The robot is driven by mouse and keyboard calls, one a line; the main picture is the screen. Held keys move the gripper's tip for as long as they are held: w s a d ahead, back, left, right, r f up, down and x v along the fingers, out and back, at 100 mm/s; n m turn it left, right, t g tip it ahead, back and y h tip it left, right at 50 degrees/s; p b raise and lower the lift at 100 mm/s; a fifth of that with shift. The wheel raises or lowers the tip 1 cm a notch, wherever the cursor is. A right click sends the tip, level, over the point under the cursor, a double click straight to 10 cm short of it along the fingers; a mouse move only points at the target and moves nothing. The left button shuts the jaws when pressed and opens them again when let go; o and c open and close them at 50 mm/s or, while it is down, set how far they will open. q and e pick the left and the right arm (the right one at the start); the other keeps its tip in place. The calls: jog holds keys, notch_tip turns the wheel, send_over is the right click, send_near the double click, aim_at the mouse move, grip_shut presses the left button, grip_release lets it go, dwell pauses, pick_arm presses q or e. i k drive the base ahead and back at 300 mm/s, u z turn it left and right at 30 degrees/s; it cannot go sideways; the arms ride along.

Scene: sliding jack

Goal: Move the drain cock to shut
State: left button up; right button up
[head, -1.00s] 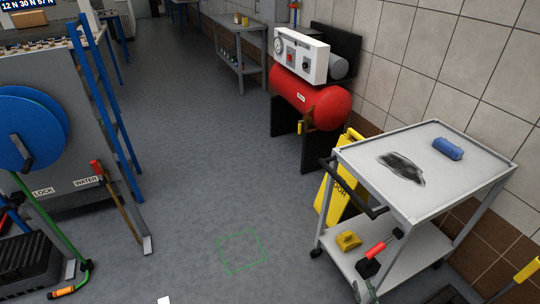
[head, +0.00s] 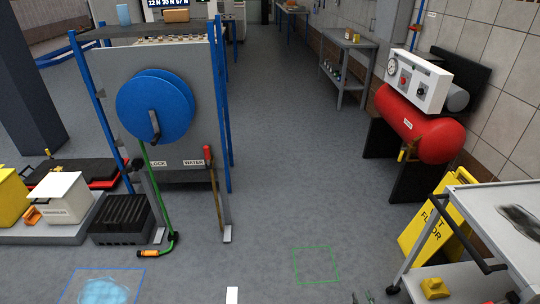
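The drain cock (head: 407,154) is a small yellow handle under the front end of the red tank (head: 420,125). The handle appears to hang down at a slant, and its exact setting is too small to tell. My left gripper is not in view.
A grey cart (head: 490,215) and a yellow floor sign (head: 425,228) stand at the right in front of the tank. A blue hose reel (head: 155,105) and a black crate (head: 120,218) stand at the left. The middle floor is open, with a green outlined square (head: 316,265).

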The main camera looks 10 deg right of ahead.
aim_at(402, 153)
jog(key=u, duration=0.05)
jog(key=i, duration=1.95)
jog(key=z, duration=0.65)
jog(key=i, duration=2)
jog(key=z, duration=0.8)
jog(key=i, duration=0.6)
jog(key=z, duration=0.15)
